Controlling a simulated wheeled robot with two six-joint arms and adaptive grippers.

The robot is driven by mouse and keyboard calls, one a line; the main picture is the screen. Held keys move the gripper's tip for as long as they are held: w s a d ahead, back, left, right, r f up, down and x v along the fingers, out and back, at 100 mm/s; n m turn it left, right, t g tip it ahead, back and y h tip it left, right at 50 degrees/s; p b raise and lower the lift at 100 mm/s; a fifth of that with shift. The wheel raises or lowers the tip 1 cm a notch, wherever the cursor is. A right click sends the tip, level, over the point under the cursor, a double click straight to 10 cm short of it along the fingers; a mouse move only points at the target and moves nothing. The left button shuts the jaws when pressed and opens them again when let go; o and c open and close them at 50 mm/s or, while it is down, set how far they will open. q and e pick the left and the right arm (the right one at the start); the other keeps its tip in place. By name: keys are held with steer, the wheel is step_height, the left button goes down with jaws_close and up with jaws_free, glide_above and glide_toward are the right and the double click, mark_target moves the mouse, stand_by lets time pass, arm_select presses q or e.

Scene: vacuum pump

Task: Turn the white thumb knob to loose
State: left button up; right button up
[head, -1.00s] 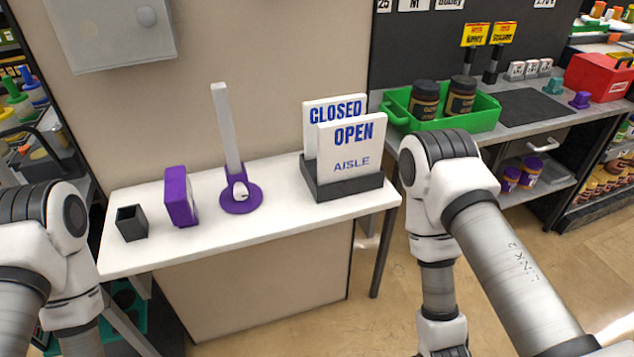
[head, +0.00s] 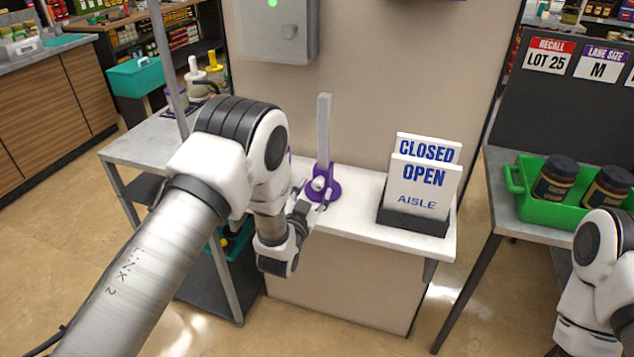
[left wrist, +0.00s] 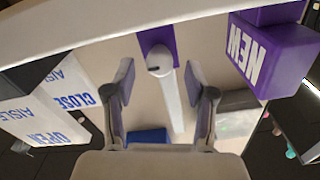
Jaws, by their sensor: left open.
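The white thumb knob (head: 319,184) sits low on the front of a purple stand (head: 334,186) with an upright grey post (head: 324,130), on the white shelf. The knob also shows in the left wrist view (left wrist: 160,60), with a small dark mark on it. My left gripper (head: 312,199) is at the front of the stand, close to the knob. In the left wrist view its two fingers (left wrist: 160,80) are apart, one on each side of the knob and post, with gaps showing. My right gripper is out of view; only my right arm shows at the right edge.
A sign holder with CLOSED and OPEN cards (head: 412,220) stands right of the stand. A purple box marked NEW (left wrist: 270,55) is on the other side, mostly hidden by my left arm in the head view. A green tray of jars (head: 537,208) is farther right.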

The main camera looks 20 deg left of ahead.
arm_select(q)
steer(key=shift+w+d+r, duration=0.1)
steer(key=shift+w+d, duration=0.1)
steer(key=shift+w, duration=1)
steer(key=shift+w+a, duration=0.15)
steer(key=shift+w, duration=0.1)
jaws_close()
